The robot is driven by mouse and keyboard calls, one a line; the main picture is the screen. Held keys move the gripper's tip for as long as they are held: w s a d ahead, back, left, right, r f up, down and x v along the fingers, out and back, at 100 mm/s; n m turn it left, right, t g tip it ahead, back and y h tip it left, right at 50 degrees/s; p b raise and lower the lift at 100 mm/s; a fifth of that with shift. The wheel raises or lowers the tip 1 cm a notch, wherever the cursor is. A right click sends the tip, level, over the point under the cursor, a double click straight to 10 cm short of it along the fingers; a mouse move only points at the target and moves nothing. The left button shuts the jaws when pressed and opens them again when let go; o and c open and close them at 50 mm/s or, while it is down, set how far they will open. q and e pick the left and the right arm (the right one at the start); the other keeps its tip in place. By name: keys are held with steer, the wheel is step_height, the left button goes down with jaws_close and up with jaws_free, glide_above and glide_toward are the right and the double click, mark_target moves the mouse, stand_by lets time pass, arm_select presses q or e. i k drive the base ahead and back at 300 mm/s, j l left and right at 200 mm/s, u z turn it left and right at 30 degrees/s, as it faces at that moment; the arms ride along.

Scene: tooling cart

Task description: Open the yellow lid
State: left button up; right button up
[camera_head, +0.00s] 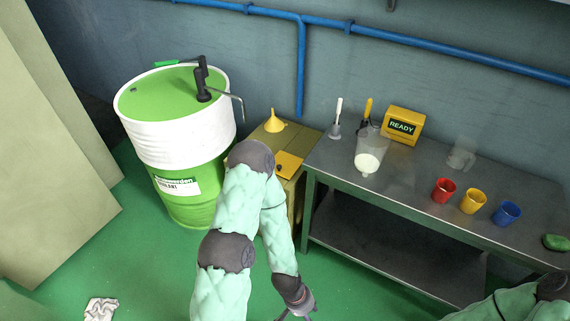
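A yellow lid (289,165) shows as a flat bright-yellow panel on top of a dull yellow box (258,136) between the drum and the bench. It appears to lie flat, and a small dark spot shows on it. My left arm's elbow hides part of the box's top and front. My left gripper (297,314) is low at the bottom edge, well below the lid and apart from it. Its fingertips are cut off, so its opening is unclear. My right arm enters at the lower right, with its gripper out of view.
A yellow funnel (274,123) stands on the box. A green-and-white drum (180,125) with a pump is at left. The metal bench (415,180) holds a clear jug (369,150), a READY box (402,125) and red, yellow and blue cups. A crumpled cloth (100,309) lies on the floor.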

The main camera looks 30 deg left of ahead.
mark_target(286, 164)
steer(key=j+u, duration=0.1)
steer(key=u, duration=0.6)
steer(key=i+j+u, duration=0.2)
steer(key=i+u, duration=0.7)
steer(key=i+j, duration=0.05)
steer(key=i, duration=0.05)
